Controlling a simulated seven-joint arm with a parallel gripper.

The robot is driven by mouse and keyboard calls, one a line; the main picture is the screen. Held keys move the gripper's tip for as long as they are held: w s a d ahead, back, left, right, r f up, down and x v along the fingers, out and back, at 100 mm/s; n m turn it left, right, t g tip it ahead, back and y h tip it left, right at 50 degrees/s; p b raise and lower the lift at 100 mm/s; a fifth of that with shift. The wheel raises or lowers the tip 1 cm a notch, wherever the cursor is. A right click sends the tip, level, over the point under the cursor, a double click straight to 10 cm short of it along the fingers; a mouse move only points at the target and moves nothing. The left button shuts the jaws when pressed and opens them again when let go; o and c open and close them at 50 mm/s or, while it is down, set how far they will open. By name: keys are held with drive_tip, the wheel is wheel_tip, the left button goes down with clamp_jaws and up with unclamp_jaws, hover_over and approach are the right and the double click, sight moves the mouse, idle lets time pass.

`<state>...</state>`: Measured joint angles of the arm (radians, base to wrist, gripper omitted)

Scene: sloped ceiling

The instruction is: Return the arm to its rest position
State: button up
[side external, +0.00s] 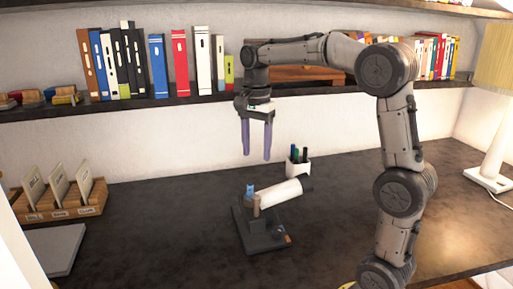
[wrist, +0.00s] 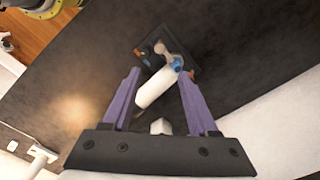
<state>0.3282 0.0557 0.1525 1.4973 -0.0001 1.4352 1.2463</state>
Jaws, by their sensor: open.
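My gripper (side external: 257,157) is open and empty, with two purple fingers pointing down. It hangs in the air above the dark desk (side external: 150,215), in front of the bookshelf. In the wrist view the fingers of my gripper (wrist: 160,75) frame a device below. The arm rises from the right side of the desk and bends over at the top.
A white pen cup (side external: 298,166) stands behind the device. A wooden card holder (side external: 66,208) and a grey flat slab (side external: 58,248) are at left. A lamp (side external: 492,165) stands at right. A shelf (side external: 200,98) with several books runs behind my gripper. The left middle desk is clear.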

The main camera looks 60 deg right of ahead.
drive_tip(key=s+a+r+n+t, duration=0.3)
drive_tip(key=s+a+r+n, duration=0.15)
drive_tip(key=s+a, duration=0.55)
drive_tip(key=s+a+f+n+t, duration=0.2)
drive_tip(key=s+f+n, duration=0.6)
drive_tip(key=n, duration=0.5)
wheel_tip(320, 180, down, 2)
drive_tip(key=shift+s+f+t, duration=0.1)
drive_tip(key=shift+s+t, duration=0.15)
drive_tip(key=shift+t, duration=0.05)
drive_tip(key=shift+n, duration=0.25)
